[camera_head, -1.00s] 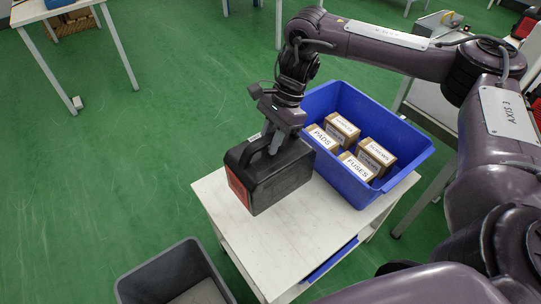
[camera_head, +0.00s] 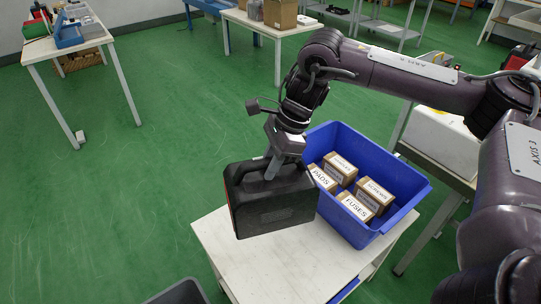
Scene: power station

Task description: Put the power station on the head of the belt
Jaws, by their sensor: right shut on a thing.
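The power station (camera_head: 275,208) is a black case with a top handle and a strip of red at its left edge. My right gripper (camera_head: 272,172) is shut on its handle from above. The case hangs upright over the left part of a white table, beside the blue bin; whether its base touches the table I cannot tell. No belt is in view. My left gripper is not in view.
A blue bin (camera_head: 412,205) with several labelled boxes stands on the white table (camera_head: 300,268). A grey bin (camera_head: 180,293) is on the floor at bottom left. Other tables stand at the back. Green floor on the left is clear.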

